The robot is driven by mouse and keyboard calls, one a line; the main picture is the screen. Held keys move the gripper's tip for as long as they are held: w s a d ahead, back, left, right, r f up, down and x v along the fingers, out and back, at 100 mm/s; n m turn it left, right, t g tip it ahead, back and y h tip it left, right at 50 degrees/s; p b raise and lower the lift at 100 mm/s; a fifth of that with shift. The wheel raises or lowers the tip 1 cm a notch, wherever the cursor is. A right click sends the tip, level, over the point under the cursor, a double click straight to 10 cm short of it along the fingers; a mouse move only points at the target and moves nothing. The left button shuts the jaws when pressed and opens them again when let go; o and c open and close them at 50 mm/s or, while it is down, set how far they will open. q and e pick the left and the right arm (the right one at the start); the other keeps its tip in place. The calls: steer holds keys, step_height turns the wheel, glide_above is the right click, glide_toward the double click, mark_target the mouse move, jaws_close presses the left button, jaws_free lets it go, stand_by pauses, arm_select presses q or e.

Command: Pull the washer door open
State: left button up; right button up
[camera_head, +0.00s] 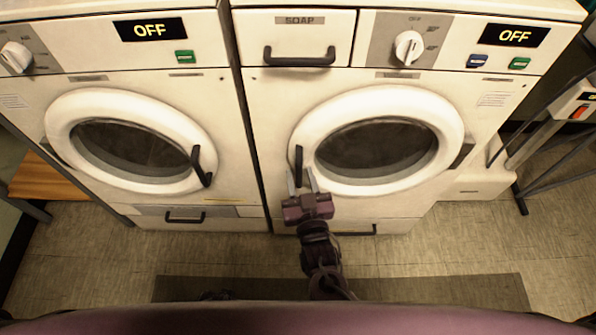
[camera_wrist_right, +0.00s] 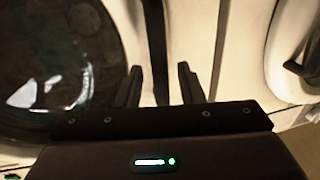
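The washer door (camera_head: 446,112) is a white ring with a dark round window, closed on the right-hand machine, which has a drawer marked SOAP. Its black upright handle (camera_head: 299,160) is on the door's left side. My right gripper (camera_head: 302,182) is at the lower part of this handle, fingers pointing at the machine front. In the right wrist view the handle (camera_wrist_right: 156,40) shows as a dark bar between the two separated fingers (camera_wrist_right: 161,88); I cannot tell whether either finger touches it. My left gripper is not in view.
A similar machine on the left has a closed door (camera_head: 62,120) with a black handle (camera_head: 202,167). Both displays read OFF. A wooden bench (camera_head: 38,180) is at the far left and a dark metal frame (camera_head: 520,185) at the right. A dark mat (camera_head: 450,290) lies on the floor.

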steer(key=shift+w+a, duration=0.2)
steer(key=shift+w, duration=0.9)
steer(key=shift+c, duration=0.2)
jaws_close()
